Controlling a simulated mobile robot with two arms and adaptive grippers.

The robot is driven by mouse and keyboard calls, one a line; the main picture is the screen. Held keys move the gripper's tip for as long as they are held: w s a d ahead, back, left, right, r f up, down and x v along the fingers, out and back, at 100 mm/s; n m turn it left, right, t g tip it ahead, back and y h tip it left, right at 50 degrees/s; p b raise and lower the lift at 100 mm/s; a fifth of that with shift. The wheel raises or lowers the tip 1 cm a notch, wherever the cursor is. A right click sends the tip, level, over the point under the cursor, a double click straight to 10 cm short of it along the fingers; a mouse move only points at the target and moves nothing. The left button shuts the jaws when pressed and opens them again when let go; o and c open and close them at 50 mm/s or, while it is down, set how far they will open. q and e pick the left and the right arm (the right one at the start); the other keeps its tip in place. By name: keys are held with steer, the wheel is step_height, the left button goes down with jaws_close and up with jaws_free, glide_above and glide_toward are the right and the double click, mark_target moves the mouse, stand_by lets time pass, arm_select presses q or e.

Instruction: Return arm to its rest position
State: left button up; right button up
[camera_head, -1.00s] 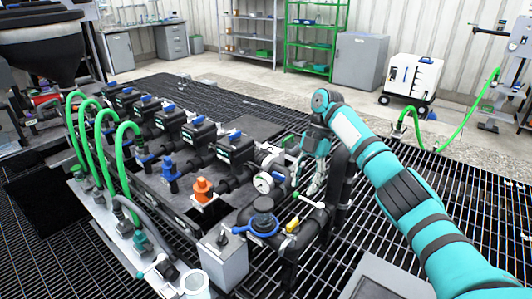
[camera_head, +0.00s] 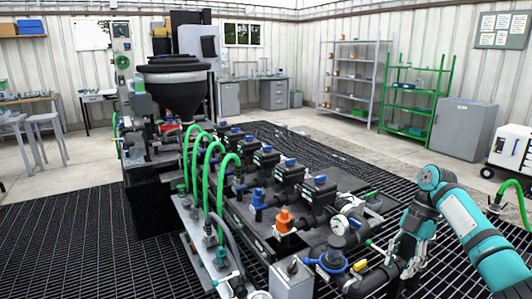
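My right arm, teal with dark bands, comes in from the lower right in the head view. Its gripper (camera_head: 408,264) points down at the right front end of the pipe manifold (camera_head: 262,222). It is beside a white-and-green lever handle (camera_head: 381,251) and a dark pipe; I cannot tell whether it touches either. The fingers are small and partly blend with the pipework, so their opening is unclear. I see nothing held. My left arm and gripper are out of view.
A pressure gauge (camera_head: 340,224), an orange fitting (camera_head: 284,220) and a blue-ringed valve (camera_head: 333,256) sit on the manifold near the arm. Green hoses (camera_head: 220,190) arch along its left side. A black hopper (camera_head: 172,82) stands behind. Dark floor grating (camera_head: 70,230) lies open at left.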

steer(key=s+a+f+m+t+h, duration=0.1)
steer(key=s+a+f+m, duration=0.2)
steer(key=s+a+f, duration=0.35)
steer(key=s+a+f+m, duration=0.2)
steer(key=s+a+f, duration=0.2)
steer(key=f, duration=0.6)
steer(key=s+a+f+m+t+h, duration=0.1)
steer(key=s+a+f+m, duration=0.2)
steer(key=s+a+f, duration=0.4)
steer(key=s+d+r+m+t+h, duration=0.1)
steer(key=s+d+r+m+t, duration=0.15)
steer(key=s+m, duration=0.55)
steer(key=s+d+r+m+t+h, duration=0.1)
steer(key=s+d+m+t, duration=0.15)
steer(key=s+m, duration=0.5)
step_height(320, 180, down, 23)
steer(key=s+n+g, duration=0.2)
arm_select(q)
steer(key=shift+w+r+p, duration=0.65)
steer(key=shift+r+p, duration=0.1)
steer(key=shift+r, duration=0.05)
arm_select(e)
steer(key=s+d+f, duration=0.1)
steer(key=s+f, duration=0.8)
steer(key=s+d+f+g, duration=0.1)
steer(key=s+d+f, duration=0.1)
steer(key=s+f, duration=0.6)
steer(key=shift+s+d+f+g, duration=0.25)
steer(key=shift+s+f+g, duration=0.1)
steer(key=shift+f, duration=0.1)
